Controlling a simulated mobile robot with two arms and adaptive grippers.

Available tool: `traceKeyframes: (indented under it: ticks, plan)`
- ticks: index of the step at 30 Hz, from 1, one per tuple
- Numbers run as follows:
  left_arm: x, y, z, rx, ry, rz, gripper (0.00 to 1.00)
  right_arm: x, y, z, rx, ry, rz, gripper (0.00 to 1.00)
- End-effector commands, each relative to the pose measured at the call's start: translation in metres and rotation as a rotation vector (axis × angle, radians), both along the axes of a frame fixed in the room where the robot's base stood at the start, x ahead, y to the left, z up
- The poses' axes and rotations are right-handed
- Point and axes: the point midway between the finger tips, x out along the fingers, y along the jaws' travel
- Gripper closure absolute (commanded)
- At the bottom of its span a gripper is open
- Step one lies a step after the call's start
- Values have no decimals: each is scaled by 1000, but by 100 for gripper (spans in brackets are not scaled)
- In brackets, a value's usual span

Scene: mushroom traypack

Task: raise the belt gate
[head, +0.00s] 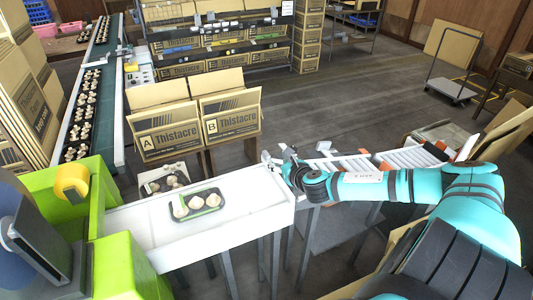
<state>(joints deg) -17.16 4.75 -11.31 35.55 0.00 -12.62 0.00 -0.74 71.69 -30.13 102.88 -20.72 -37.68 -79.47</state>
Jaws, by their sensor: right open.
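A white belt (240,199) runs across the middle, with a black tray of pale mushrooms (197,203) on it. My right arm reaches in from the right, and my right gripper (276,163) is at the right end of this belt. The gripper is open and small in the picture, with nothing seen between its fingers. A small grey part beside the fingertips may belong to the belt gate, but I cannot tell it from the gripper or whether the gate is up or down. My left gripper is not in view.
A lime-green machine (130,270) stands at the belt's left end. Boxes A (165,130) and B (228,118) stand behind the belt. A roller track (400,158) lies beyond my right arm. A long conveyor (120,75) carries mushroom trays at left. The floor at back right is mostly clear.

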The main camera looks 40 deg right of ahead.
Motion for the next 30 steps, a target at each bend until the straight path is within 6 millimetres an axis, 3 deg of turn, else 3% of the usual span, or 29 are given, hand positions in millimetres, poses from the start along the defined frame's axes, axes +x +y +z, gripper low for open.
traceKeyframes:
  ticks: [7, 15, 29, 30]
  plan:
    - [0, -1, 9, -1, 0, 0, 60, 50, -15, -19, 3, -2, -4, 60]
    - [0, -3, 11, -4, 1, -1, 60, 84, -27, -36, 2, 0, -3, 60]
    - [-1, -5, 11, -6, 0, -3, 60, 94, -30, -42, 1, 2, 0, 60]
    - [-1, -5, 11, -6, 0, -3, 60, 94, -30, -42, 0, 2, -1, 64]
